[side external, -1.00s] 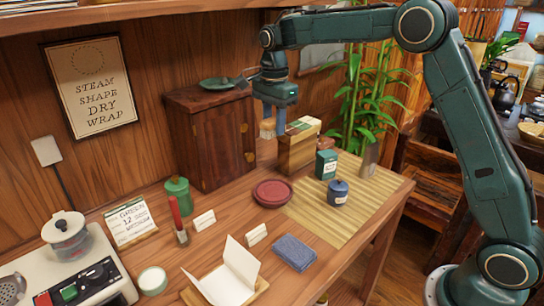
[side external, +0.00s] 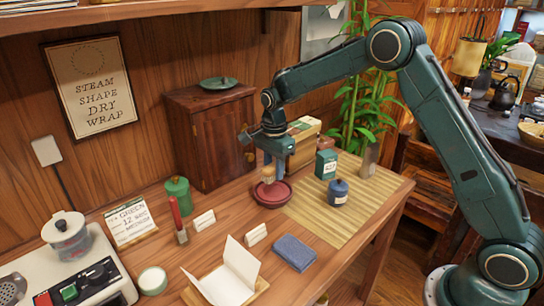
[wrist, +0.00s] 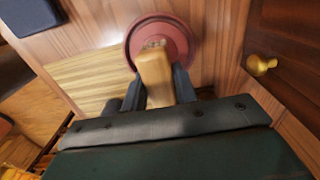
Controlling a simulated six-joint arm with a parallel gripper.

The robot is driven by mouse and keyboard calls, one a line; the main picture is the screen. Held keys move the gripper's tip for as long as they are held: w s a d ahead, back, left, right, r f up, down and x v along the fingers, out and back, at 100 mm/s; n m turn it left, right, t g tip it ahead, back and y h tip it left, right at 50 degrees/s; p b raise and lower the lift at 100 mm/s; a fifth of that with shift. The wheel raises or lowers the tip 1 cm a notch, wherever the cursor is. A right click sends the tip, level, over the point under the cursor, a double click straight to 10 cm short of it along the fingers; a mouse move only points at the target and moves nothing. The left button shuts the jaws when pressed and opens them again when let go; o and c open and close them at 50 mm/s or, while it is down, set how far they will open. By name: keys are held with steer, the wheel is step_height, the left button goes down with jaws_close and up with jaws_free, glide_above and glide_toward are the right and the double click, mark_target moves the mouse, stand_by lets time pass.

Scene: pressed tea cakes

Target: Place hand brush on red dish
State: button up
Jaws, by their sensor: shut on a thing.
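The red dish (side external: 286,199) sits on the wooden table at the left edge of the bamboo mat. My gripper (side external: 271,166) is shut on the hand brush (side external: 268,174), a small pale wooden piece, directly over the dish. In the wrist view the brush (wrist: 155,78) is between the two fingers (wrist: 157,85), with the red dish (wrist: 178,38) just beyond it. The brush's lower end is at or just above the dish; I cannot tell whether it touches.
A dark wooden cabinet (side external: 212,140) stands behind and left, with a green dish (side external: 218,83) on top. A box (side external: 304,145), a green tin (side external: 326,163) and a blue jar (side external: 338,190) stand to the right. A folded blue cloth (side external: 294,252) lies in front.

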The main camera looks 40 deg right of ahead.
mark_target(274, 180)
steer(key=shift+f, duration=0.1)
steer(key=shift+f, duration=2.05)
steer(key=o, duration=1)
steer(key=shift+f, duration=0.15)
steer(key=shift+c, duration=0.2)
step_height(274, 180, up, 12)
steer(key=shift+r, duration=0.15)
